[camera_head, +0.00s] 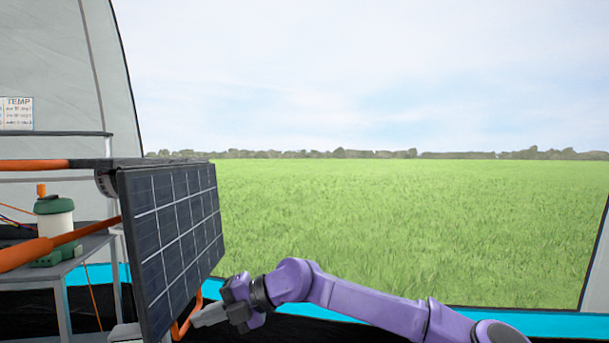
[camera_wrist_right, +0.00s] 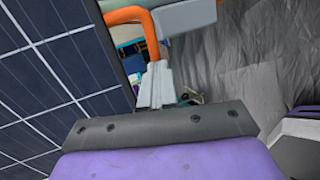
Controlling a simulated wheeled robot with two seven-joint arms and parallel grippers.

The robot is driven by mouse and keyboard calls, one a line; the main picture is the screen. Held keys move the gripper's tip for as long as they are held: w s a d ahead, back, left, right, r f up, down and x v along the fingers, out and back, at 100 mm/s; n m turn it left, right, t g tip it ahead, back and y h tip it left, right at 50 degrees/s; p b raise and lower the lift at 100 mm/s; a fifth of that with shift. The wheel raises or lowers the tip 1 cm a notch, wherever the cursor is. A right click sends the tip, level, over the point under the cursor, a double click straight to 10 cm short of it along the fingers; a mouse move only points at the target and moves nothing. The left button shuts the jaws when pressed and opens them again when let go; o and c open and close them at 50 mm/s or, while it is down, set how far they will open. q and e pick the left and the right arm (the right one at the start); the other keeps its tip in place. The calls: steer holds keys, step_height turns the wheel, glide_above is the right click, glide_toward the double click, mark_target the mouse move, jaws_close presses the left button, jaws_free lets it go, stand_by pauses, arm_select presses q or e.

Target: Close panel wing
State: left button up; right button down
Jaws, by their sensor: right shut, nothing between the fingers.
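The dark blue solar panel wing (camera_head: 178,235) hangs steeply down in the head view, left of centre, facing right. It also fills the left side of the right wrist view (camera_wrist_right: 50,75). My right gripper (camera_head: 197,322) is by the panel's lower edge, with its fingers pointing left. In the right wrist view its fingers (camera_wrist_right: 155,85) are together with nothing between them. An orange bar (camera_wrist_right: 150,28) lies just beyond the fingertips; whether they touch it cannot be told. My left gripper is not in view.
An orange tube (camera_head: 35,253) crosses at the left. A grey table (camera_head: 75,258) with a green-and-white container (camera_head: 54,220) stands behind the panel. A blue strip (camera_head: 300,327) edges the tent opening; open space lies to the panel's right.

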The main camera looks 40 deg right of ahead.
steer(key=shift+a, duration=0.2)
stand_by(0.5)
steer(key=f+p+v, duration=0.1)
steer(key=p+v, duration=0.2)
steer(key=v, duration=1.1)
steer(key=shift+d+f, duration=0.2)
steer(key=shift+d, duration=0.25)
steer(key=shift+s, duration=0.1)
